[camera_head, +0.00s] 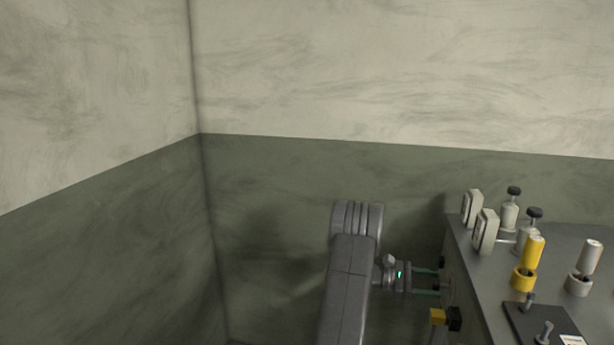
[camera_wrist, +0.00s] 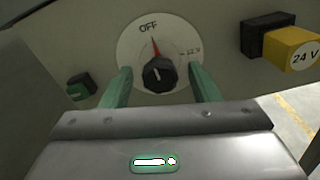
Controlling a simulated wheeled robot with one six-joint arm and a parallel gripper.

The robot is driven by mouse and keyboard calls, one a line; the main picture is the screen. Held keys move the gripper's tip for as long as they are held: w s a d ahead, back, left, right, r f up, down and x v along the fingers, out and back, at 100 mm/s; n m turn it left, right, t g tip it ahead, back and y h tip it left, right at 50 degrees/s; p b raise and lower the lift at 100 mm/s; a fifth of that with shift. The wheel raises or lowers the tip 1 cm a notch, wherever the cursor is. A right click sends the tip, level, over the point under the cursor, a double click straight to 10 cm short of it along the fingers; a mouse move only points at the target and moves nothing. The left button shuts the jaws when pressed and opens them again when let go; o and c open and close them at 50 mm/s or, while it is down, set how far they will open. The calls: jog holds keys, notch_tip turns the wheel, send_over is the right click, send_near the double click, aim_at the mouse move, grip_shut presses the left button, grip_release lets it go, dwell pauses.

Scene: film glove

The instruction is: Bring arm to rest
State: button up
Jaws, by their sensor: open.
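My gripper (camera_head: 439,282) is at the left-facing side of the grey bench or cabinet (camera_head: 465,290) in the head view. In the wrist view my gripper (camera_wrist: 161,76) is open, with one green finger on each side of a black rotary knob (camera_wrist: 160,74). Gaps show between the fingers and the knob, and nothing is held. The knob sits on a round white dial (camera_wrist: 130,45) marked OFF at the top and what looks like 12 V at the right. A red pointer (camera_wrist: 154,47) points up near OFF.
A yellow 24 V block (camera_wrist: 292,48) with a black part juts out right of the dial. A small green and black block (camera_wrist: 80,88) is at its left. Yellow (camera_head: 533,255) and grey (camera_head: 586,262) cylinders stand on the bench top. Clear space lies left of my arm, before the walls.

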jog(key=m+b, duration=0.2)
jog(key=m, duration=0.2)
jog(key=shift+f, duration=0.1)
jog(key=m+b, duration=0.2)
jog(key=m, duration=0.2)
jog(key=shift+m+b, duration=0.3)
jog(key=m+b, duration=0.2)
jog(key=m, duration=0.2)
jog(key=shift+m, duration=0.4)
jog(key=shift+m+b, duration=0.45)
jog(key=shift+m, duration=1.15)
